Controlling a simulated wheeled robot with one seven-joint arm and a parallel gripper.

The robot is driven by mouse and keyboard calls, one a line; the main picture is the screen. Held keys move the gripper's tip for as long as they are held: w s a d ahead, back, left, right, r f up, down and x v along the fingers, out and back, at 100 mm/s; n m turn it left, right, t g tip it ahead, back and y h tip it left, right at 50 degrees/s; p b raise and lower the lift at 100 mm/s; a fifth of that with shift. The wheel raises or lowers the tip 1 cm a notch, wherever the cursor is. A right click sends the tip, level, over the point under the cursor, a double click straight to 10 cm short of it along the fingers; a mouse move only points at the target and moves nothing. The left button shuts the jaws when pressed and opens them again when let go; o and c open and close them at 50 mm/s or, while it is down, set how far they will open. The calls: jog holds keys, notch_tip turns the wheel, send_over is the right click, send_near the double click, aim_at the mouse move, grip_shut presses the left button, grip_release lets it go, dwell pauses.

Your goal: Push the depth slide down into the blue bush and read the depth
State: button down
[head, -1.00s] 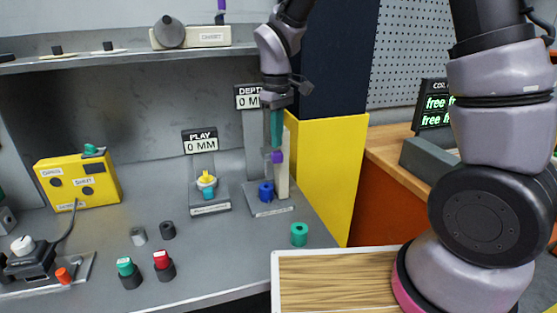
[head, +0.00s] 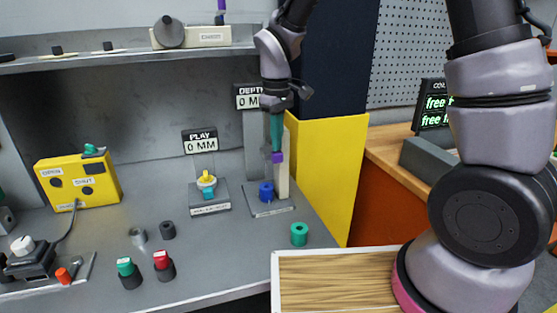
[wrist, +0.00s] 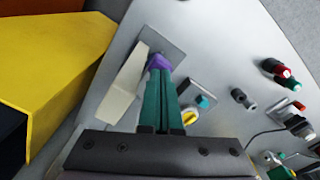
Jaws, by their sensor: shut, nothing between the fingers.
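The depth gauge stands at the back right of the bench. Its purple slide piece (head: 278,157) is above the blue bush (head: 266,191), with a gap between them. My gripper (head: 277,148) points down with its teal fingers shut and empty, tips right at the top of the purple piece. In the wrist view the shut fingers (wrist: 164,82) overlap the purple slide (wrist: 159,62); I cannot tell whether they touch. The blue bush is hidden there. The depth display (head: 248,97) shows 0, partly covered by my arm.
A cream upright (head: 283,178) stands beside the slide, with a yellow panel (head: 325,175) to its right. The play gauge (head: 206,185), reading 0 MM, stands to the left. A green bush (head: 299,234) sits in front, near a wooden-topped tray (head: 335,280).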

aim_at(277, 154)
jog(key=shift+f, duration=2.15)
jog(key=shift+r, duration=4.5)
jog(key=shift+d+r, duration=0.3)
jog(key=s+d+r+m+t+y, duration=0.25)
jog(key=d+r+m, duration=0.35)
jog(key=d+r, duration=0.6)
jog(key=s+d+r+m+t, duration=0.4)
jog(key=s+d+m, duration=0.3)
jog(key=s+d, duration=0.2)
jog(key=shift+s+d+t, duration=0.35)
jog(key=shift+s+d, duration=0.05)
jog(key=shift+d, duration=0.2)
